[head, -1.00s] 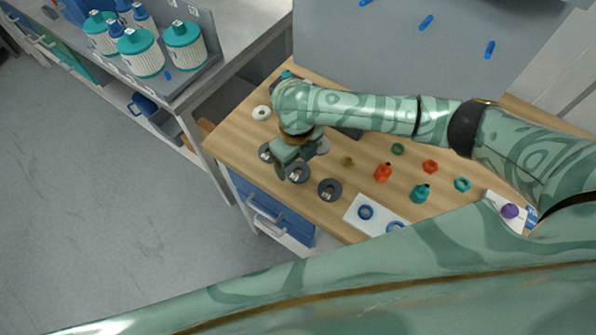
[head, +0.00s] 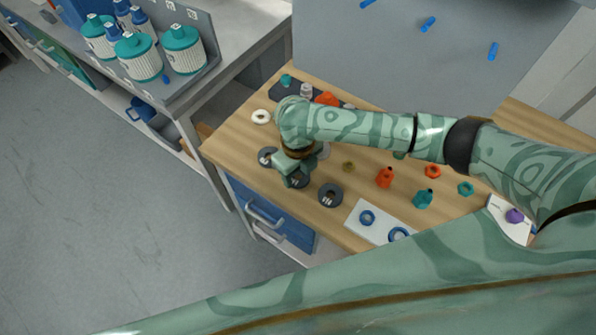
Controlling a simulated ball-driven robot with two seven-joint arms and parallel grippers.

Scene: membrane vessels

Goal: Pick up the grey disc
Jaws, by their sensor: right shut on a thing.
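Several dark grey discs lie in a row near the wooden table's front left edge: a left one (head: 266,157), a middle one (head: 301,182) and a right one (head: 330,195). My right gripper (head: 291,180) points down over the middle disc and is shut on it. The gripper hides much of that disc, and I cannot tell whether it is clear of the table. A lighter grey disc (head: 324,151) shows partly behind the gripper. My left gripper is not in view.
A white ring (head: 261,116) lies behind the discs. A dark tray (head: 282,91) is at the back. Bare wood (head: 235,140) shows at the left.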

